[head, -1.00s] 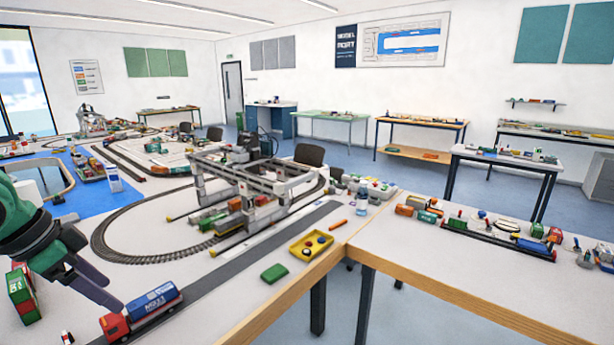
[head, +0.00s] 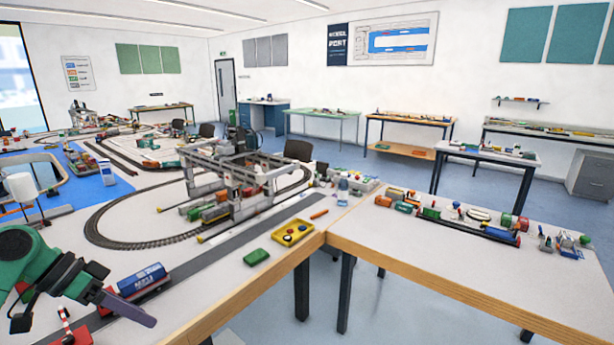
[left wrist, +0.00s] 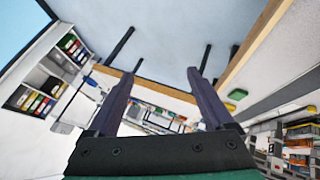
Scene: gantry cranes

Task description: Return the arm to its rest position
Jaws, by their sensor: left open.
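My left arm with its green link comes in at the lower left of the head view. Its left gripper (head: 128,308) has dark purple-grey fingers that point right, in front of the truck. The left wrist view shows the same gripper (left wrist: 163,80) with its two fingers wide apart and nothing between them. The truck with a blue container (head: 141,279) stands on the grey road strip; its cab is largely hidden behind my gripper. I cannot tell whether the gripper touches the truck. My right gripper is in neither view.
A model gantry crane (head: 235,185) straddles the track on the table. A yellow tray (head: 293,232) and a green block (head: 256,257) lie near the table's front edge. A red-and-white piece (head: 70,330) stands at the lower left. A second table (head: 400,245) adjoins at the right.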

